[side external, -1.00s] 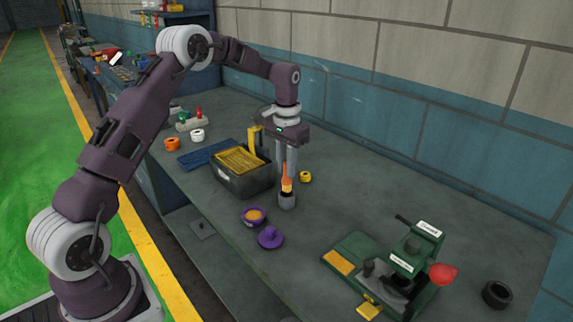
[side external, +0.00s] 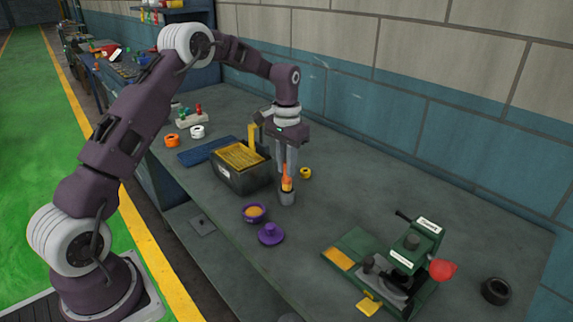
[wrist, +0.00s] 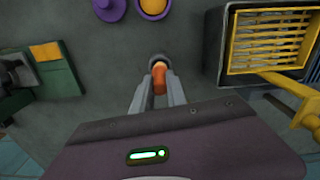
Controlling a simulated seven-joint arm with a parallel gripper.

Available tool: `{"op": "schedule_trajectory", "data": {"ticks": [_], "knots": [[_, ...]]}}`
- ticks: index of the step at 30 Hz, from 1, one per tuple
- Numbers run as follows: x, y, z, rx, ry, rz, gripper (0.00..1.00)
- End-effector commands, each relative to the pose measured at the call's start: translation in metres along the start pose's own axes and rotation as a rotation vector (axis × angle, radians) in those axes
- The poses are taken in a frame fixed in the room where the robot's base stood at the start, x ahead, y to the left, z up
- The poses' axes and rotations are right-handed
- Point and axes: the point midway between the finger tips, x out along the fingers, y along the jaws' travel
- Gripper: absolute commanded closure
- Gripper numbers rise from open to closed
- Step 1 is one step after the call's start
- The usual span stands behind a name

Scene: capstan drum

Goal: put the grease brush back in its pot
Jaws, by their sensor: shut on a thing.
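In the wrist view, the orange handle (wrist: 159,80) sits between the fingertips of my gripper (wrist: 158,92).
A purple bowl (side external: 254,213), a purple lid (side external: 270,235) and a small yellow ring (side external: 305,173) lie nearby. A green machine (side external: 398,270) stands at right. The bench between is clear.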

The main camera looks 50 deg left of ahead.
Motion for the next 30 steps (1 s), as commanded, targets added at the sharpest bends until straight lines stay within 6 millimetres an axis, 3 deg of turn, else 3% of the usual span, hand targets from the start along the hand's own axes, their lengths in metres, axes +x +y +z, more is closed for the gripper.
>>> {"op": "schedule_trajectory", "data": {"ticks": [30], "knots": [[0.0109, 0.0001, -0.0001, 0.0, 0.0, 0.0, 1.0]]}}
